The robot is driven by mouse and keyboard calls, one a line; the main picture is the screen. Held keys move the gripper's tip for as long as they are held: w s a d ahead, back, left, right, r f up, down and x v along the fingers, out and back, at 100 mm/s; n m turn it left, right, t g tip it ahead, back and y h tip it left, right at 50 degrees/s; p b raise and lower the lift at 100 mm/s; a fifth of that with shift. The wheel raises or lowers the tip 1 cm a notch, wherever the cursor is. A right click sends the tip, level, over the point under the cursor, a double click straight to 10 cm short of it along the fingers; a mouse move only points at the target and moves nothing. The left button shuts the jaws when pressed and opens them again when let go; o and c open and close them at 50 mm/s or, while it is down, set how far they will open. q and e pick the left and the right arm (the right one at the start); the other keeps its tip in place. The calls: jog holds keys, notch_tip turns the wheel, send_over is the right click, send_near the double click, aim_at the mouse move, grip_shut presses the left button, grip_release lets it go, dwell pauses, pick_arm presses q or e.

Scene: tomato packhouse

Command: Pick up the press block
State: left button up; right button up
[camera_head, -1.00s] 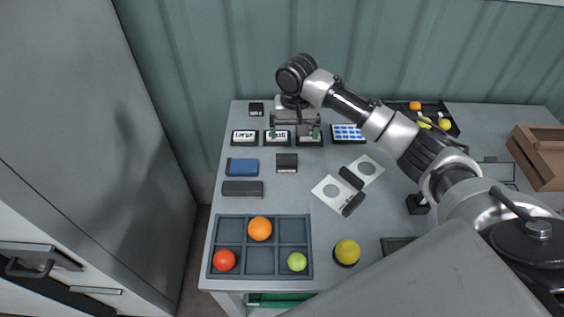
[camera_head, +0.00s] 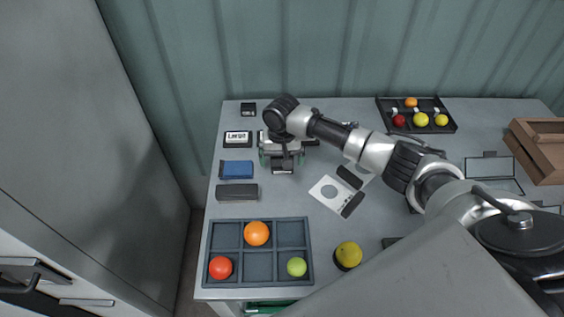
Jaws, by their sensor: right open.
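A small dark block (camera_head: 283,169) with a pale front edge lies on the grey table and looks like the press block, though I cannot read any mark on it. My right gripper (camera_head: 282,158) is open, with its fingers to the left and right of this block. The gripper body hides the block's back part. I cannot tell how high the fingertips are above the table, or whether they touch the block. My left gripper is not in view.
A blue block (camera_head: 237,170) and a long dark block (camera_head: 237,192) lie left of the gripper. A label plate (camera_head: 237,138) is behind them. A compartment tray (camera_head: 260,252) with fruit is in front; white cards (camera_head: 325,204) lie right. A fruit tray (camera_head: 450,125) stands back right.

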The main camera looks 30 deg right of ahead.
jog(key=shift+f, duration=0.9)
jog(key=shift+c, duration=0.5)
jog(key=c, duration=0.9)
jog(key=shift+r, duration=0.1)
jog(key=shift+c, duration=0.2)
jog(key=shift+w+r, duration=0.1)
jog(key=shift+r, duration=0.35)
notch_tip(320, 180, up, 3)
jog(key=shift+f, duration=0.2)
jog(key=s+d+r, duration=0.6)
jog(key=d+r, duration=0.1)
jog(key=d, duration=0.2)
jog(key=shift+s+d+r+b, duration=0.2)
jog(key=shift+s+d+b, duration=0.15)
jog(key=shift+d+b, duration=0.1)
jog(key=shift+a, duration=0.1)
